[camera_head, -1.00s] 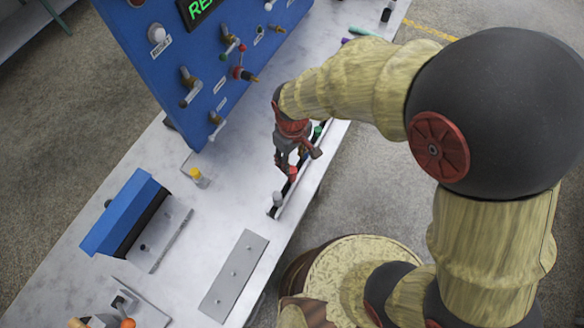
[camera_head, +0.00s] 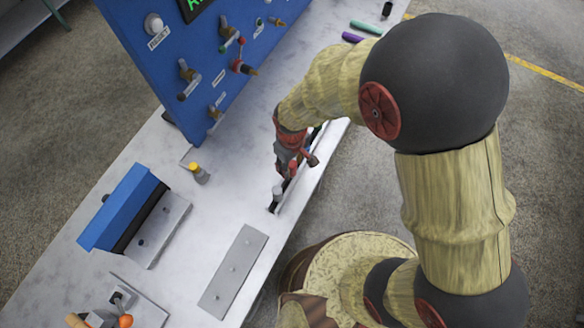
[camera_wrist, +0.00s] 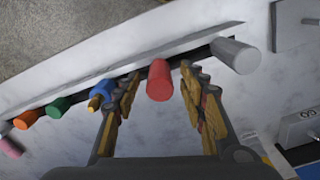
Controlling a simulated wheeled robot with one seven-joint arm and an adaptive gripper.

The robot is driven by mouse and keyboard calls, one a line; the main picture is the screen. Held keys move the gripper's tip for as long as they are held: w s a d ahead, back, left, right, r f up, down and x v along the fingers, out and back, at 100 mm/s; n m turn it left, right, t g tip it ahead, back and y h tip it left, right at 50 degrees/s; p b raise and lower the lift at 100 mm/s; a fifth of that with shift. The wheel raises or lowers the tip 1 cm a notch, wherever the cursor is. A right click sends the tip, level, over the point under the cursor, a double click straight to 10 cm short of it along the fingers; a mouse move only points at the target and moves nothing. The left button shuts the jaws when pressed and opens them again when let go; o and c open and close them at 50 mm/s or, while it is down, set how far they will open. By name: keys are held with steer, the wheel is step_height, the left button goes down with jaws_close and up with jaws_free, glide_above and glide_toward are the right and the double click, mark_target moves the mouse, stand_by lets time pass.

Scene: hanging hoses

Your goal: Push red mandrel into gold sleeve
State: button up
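The red mandrel (camera_wrist: 160,80) is a short red cylinder standing in the rack along the table edge. In the wrist view it shows between the two fingers of my gripper (camera_wrist: 160,90), with a gap on each side. The gripper is open and does not visibly touch it. In the head view my gripper (camera_head: 291,166) is low over the rack, and a bit of red shows at its fingers. I cannot tell which piece is the gold sleeve; a grey piece with a yellow top (camera_head: 196,173) stands on the table left of the gripper.
Close to the fingers in the rack stand a grey cylinder (camera_wrist: 235,55) and a blue one (camera_wrist: 101,91); green (camera_wrist: 57,107) and orange (camera_wrist: 27,120) ones stand farther left. A blue panel (camera_head: 150,60) with fittings rises behind. A blue block (camera_head: 123,208) and a flat grey plate (camera_head: 233,272) take up the nearer table.

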steer(key=shift+c, duration=1.1)
steer(key=c, duration=0.8)
steer(key=shift+r, duration=0.1)
